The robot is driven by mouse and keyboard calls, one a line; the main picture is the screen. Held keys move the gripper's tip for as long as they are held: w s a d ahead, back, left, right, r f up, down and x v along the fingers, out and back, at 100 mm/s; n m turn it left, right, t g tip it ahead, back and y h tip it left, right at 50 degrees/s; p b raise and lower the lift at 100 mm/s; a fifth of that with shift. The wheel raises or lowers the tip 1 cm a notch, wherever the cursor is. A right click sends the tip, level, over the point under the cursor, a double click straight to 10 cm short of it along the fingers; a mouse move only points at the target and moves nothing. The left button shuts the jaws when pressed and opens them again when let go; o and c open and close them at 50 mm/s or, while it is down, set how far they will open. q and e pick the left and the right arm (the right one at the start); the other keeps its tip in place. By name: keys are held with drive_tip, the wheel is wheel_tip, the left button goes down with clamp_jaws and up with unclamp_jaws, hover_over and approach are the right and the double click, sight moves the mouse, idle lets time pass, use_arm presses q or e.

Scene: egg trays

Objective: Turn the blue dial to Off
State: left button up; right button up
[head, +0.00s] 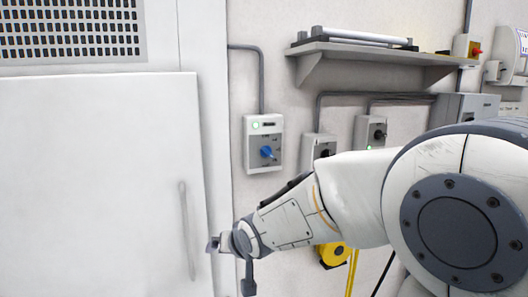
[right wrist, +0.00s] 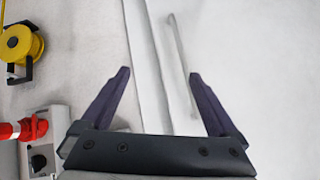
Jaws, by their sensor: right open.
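The blue dial (head: 267,152) sits on a light grey wall box (head: 264,128) with a small green light and a dark display slot above it. Marks around the dial are too small to read, so I cannot tell its setting. My right gripper (head: 230,265) is below and left of the box in the head view, clear of the dial. Its two dark fingers stand wide apart and empty in the right wrist view (right wrist: 160,78). The blue dial does not show in the right wrist view. My left gripper is not in view.
A white door with a long handle (head: 186,230) stands left, close to my right gripper. Two more boxes with black knobs (head: 325,153) (head: 379,134) are right of the blue-dial box. A shelf (head: 370,54) juts out above. A yellow reel (right wrist: 18,43) hangs low on the wall.

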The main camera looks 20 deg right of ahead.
drive_tip(key=w+d+r+m+t+h, duration=0.1)
drive_tip(key=w+d+r+m+t, duration=0.35)
drive_tip(key=w+d+r, duration=0.5)
drive_tip(key=m+t+p, duration=0.2)
drive_tip(key=t, duration=0.2)
approach(269, 154)
drive_tip(key=w+p, duration=0.1)
drive_tip(key=w, duration=0.1)
drive_tip(key=w+p, duration=0.1)
drive_tip(key=w, duration=0.2)
drive_tip(key=w+p, duration=0.1)
drive_tip(key=w, duration=0.1)
drive_tip(key=shift+w+a+r, duration=0.2)
drive_tip(key=shift+w+a, duration=0.05)
drive_tip(key=shift+w, duration=0.05)
drive_tip(key=shift+w+f, duration=0.1)
drive_tip(key=shift+w, duration=0.4)
drive_tip(key=c, duration=1.4)
